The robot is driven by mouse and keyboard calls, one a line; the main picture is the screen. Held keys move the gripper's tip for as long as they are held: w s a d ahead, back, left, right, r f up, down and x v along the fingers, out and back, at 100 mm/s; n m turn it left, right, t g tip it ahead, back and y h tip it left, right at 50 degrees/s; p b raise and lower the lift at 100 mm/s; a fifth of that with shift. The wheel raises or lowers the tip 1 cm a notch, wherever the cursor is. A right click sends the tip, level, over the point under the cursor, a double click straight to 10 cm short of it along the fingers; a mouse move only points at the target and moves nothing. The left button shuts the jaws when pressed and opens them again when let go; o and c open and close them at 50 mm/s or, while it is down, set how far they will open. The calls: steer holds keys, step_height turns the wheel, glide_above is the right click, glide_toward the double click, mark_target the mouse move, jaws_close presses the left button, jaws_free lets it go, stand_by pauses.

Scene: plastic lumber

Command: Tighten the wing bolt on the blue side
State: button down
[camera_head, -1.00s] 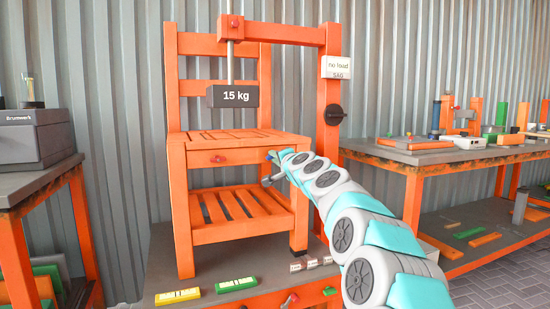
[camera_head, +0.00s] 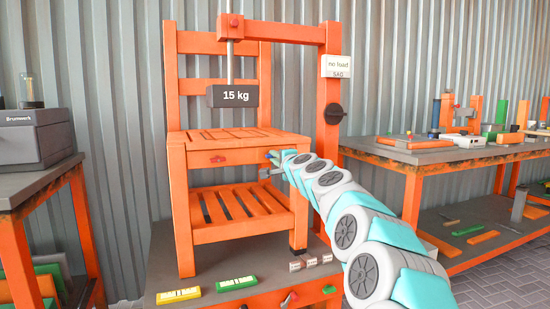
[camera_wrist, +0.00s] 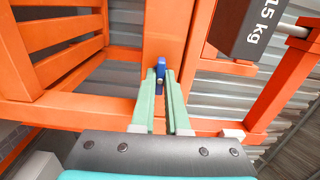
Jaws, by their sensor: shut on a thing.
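The orange slatted chair (camera_head: 240,148) stands on a grey-topped bench. The blue wing bolt (camera_wrist: 160,71) sits on an orange post of the chair, at the top centre of the wrist view. In the head view it is mostly hidden by my gripper (camera_head: 270,163) at the chair's right front. In the wrist view my gripper (camera_wrist: 162,86) has its two pale green fingers on either side of the blue wing bolt, shut on it. A red wing bolt (camera_head: 219,159) is on the chair's front rail, apart from my gripper.
A 15 kg weight (camera_head: 233,96) hangs above the seat from an orange frame with a black knob (camera_head: 334,114) and a "no load" sign (camera_head: 338,66). Yellow (camera_head: 178,295) and green (camera_head: 237,284) blocks lie on the bench front. A cluttered worktable (camera_head: 400,154) stands right.

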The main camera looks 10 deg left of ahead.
steer(key=c, duration=0.9)
jaws_free()
steer(key=shift+b+v, duration=1)
steer(key=shift+v, duration=2.9)
